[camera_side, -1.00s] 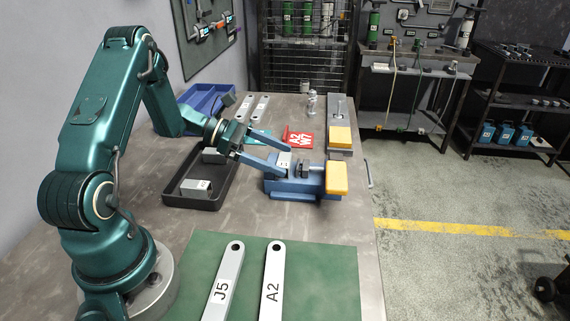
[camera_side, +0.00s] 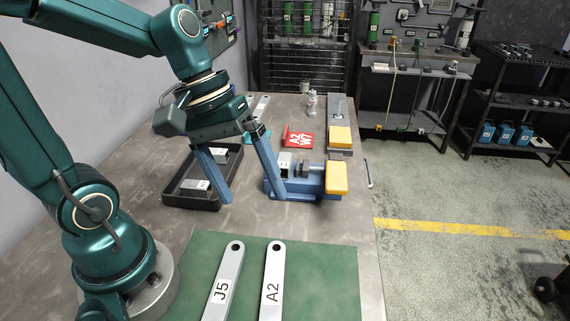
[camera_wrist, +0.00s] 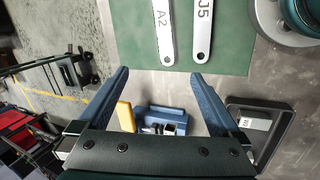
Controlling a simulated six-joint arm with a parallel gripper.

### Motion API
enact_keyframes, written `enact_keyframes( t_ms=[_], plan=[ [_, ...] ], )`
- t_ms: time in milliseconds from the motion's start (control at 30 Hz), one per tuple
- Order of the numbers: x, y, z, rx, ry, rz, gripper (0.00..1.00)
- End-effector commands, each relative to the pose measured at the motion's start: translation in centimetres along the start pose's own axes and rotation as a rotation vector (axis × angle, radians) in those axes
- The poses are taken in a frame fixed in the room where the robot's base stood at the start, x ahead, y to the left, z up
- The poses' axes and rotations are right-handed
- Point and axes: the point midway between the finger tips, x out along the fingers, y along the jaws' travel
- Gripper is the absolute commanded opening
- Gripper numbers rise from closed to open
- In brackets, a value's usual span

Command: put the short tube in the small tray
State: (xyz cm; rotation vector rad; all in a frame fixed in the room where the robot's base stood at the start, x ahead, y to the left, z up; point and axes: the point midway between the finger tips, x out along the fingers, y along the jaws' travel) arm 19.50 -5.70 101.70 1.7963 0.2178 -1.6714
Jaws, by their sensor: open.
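A short grey tube-like piece (camera_side: 286,162) with dark marking stands in the blue vise (camera_side: 305,187); I cannot tell whether the jaws clamp it. The vise also shows in the wrist view (camera_wrist: 173,112). A small black tray (camera_side: 190,203) lies left of the vise and holds a grey labelled block (camera_side: 195,184) and another pale piece (camera_side: 221,156). The tray shows at right in the wrist view (camera_wrist: 287,111). My gripper (camera_side: 252,199) is open and empty, fingers pointing down, one in front of the tray's right side and one in front of the vise's left side.
A green mat (camera_side: 320,255) in front bears two flat bars, J5 (camera_side: 222,285) and A2 (camera_side: 272,285). A red marked block (camera_side: 298,138) and a second, grey vise (camera_side: 338,118) stand behind. Bare table lies between mat and vise.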

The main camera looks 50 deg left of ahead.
Motion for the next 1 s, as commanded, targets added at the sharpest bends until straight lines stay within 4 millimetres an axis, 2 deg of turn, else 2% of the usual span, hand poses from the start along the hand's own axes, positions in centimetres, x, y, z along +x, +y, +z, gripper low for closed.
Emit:
enact_keyframes(
  t_ms=[33,200,400,600,1000],
  plan=[
    [-0.5,-0.2,0.8,0.121,0.063,-0.032,1.0],
    [-1.8,-1.7,2.1,0.448,0.249,-0.135,1.0],
    [-2.9,-2.5,2.3,0.647,0.382,-0.193,1.0],
    [-3.0,-2.6,2.2,0.681,0.404,-0.206,1.0],
    [-2.9,-2.4,2.6,0.641,0.388,-0.183,1.0]
  ],
)
